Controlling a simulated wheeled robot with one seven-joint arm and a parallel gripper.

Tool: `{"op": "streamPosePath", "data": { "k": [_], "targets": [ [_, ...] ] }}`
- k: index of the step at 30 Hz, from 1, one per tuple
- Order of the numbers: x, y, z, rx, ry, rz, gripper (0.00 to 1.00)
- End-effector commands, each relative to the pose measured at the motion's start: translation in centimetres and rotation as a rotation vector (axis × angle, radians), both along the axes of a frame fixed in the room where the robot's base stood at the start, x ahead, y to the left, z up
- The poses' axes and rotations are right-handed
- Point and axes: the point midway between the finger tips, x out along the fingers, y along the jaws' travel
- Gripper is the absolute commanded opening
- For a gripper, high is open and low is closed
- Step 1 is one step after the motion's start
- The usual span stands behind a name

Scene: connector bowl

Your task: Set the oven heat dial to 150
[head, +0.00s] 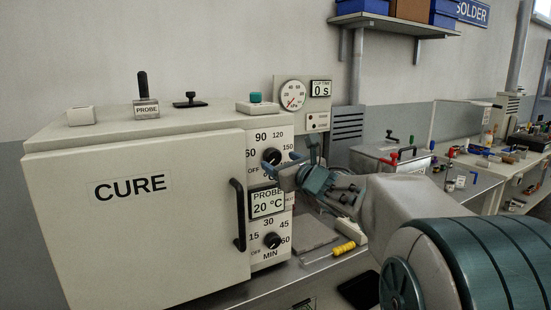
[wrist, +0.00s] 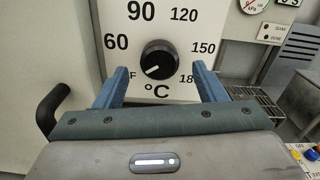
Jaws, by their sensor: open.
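The oven heat dial (wrist: 160,60) is a round black knob on the white panel, marked OFF, 60, 90, 120, 150, 180 and °C. Its white pointer mark points to the lower left, toward the partly hidden OFF. The dial also shows in the head view (head: 271,157), above the probe display. My gripper (wrist: 156,72) is open. Its blue fingers stand apart to the left and right of the dial in the wrist view, with gaps to the knob. In the head view my gripper (head: 283,164) is at the panel in front of the dial.
The CURE oven door (head: 140,220) is shut, with a black handle (head: 238,214) left of the panel. A probe display (head: 267,203) reads 20 °C. A minute dial (head: 272,240) sits below it. A yellow-handled tool (head: 343,248) lies on the bench.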

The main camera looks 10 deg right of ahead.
Motion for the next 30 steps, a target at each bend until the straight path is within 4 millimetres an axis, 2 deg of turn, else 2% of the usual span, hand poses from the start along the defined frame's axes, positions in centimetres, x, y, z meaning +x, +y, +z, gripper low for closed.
{"op": "streamPosePath", "data": {
  "k": [6,16,17,21,30],
  "targets": [
    [1.8,0.6,0.1,0.000,0.000,0.000,0.64],
    [2.1,0.7,0.0,0.000,-0.001,0.000,0.64],
    [2.0,0.7,0.0,0.000,-0.001,0.000,0.59],
    [2.0,0.7,0.0,0.000,-0.001,0.000,0.20],
    [2.0,0.6,0.0,0.017,0.004,-0.001,0.20]
  ]
}}
